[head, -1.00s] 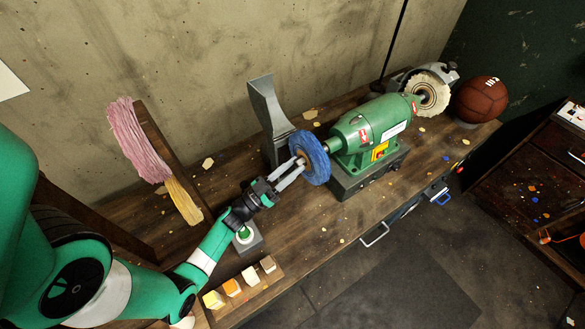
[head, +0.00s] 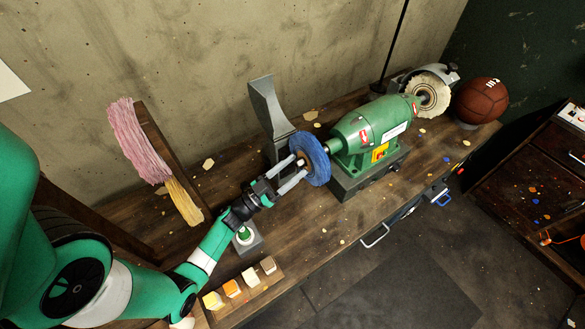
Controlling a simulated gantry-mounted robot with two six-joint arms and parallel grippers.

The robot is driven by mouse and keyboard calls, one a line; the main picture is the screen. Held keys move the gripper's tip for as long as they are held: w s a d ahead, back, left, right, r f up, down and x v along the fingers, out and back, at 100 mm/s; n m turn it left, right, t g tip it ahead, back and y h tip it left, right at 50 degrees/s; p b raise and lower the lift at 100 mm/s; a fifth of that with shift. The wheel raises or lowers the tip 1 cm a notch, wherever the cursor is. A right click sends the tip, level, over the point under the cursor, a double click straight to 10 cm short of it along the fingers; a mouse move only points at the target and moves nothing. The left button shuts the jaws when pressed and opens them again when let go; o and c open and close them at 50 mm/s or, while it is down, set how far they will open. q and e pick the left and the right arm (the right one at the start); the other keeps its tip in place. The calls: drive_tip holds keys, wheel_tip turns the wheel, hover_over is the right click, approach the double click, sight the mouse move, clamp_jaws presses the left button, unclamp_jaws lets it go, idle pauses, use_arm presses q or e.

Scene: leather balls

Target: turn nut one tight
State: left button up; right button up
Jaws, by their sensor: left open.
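The green bench grinder (head: 372,130) stands on the bench with a blue wheel (head: 318,160) on its left shaft end. A small brass-coloured nut (head: 301,162) shows at the centre of the blue wheel's left face. My left gripper (head: 292,172) is open, its two fingers pointing at the hub, one on each side of the nut. Whether the fingers touch the nut or the wheel cannot be told. A pale buffing wheel (head: 430,95) is on the grinder's right end. My right gripper is not in view.
A grey guard (head: 268,110) stands behind the blue wheel. A green button box (head: 246,240) and several coloured blocks (head: 232,288) lie near my left arm. A pink and yellow strand bundle (head: 140,140) hangs at left. A brown ball (head: 482,100) sits at far right.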

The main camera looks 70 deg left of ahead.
use_arm(q)
drive_tip(key=v, duration=0.7)
drive_tip(key=shift+s, duration=0.25)
drive_tip(key=shift+d, duration=0.1)
